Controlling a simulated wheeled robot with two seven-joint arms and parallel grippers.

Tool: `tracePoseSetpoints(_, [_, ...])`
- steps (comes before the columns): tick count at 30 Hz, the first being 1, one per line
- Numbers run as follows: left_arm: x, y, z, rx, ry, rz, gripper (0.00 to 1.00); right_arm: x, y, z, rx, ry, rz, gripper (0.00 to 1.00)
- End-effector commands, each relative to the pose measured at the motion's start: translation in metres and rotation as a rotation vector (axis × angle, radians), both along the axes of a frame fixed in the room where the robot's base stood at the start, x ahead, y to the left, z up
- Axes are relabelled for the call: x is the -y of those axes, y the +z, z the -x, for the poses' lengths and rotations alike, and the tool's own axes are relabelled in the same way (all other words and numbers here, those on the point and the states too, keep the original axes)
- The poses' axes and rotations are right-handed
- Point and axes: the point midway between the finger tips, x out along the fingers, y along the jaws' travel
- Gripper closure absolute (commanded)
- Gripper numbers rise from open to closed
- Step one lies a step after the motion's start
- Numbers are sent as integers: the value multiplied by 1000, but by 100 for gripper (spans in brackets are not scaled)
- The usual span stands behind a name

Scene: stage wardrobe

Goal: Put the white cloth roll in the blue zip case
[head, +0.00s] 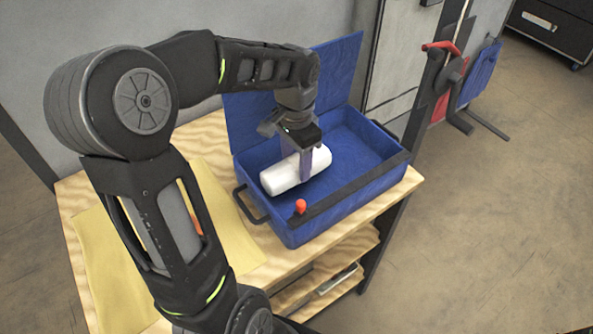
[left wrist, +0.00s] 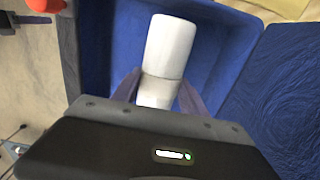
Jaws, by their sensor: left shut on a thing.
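The blue zip case (head: 290,234) stands on the wooden bench with its lid (head: 340,72) raised at the back. The white cloth roll (head: 275,181) is within the case's outline, over its left part. My left gripper (head: 306,172) is shut on the roll from above. In the left wrist view the roll (left wrist: 170,50) lies between the two fingers of my left gripper (left wrist: 158,92), with the blue case wall (left wrist: 95,45) beside it. I cannot tell whether the roll touches the case floor.
A small red-orange thing (head: 300,206) is at the case's front edge. A yellow cloth (head: 228,225) lies on the wooden bench (head: 207,135) left of the case. A dark side handle (head: 250,208) sticks out from the case. Red and blue items hang at the right, beyond the bench.

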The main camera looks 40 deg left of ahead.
Motion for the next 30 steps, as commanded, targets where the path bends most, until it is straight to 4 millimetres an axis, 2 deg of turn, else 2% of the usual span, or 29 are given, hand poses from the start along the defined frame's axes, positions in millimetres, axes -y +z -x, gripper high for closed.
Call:
tracePoseSetpoints(4, [0,-5,1,-2,0,0,93,0,1,0,0,0,0,64])
tracePoseSetpoints(12, [0,-36,1,-2,-1,0,93,0,3,0,-1,-1,1,64])
tracePoseSetpoints(23, [0,-41,0,0,-1,0,93,0,0,0,-1,0,1,64])
tracePoseSetpoints(24, [0,-41,0,0,-1,0,49,0,0,0,0,0,0,64])
tracePoseSetpoints(30, [0,-40,0,0,-1,0,32,0,1,0,0,0,0,64])
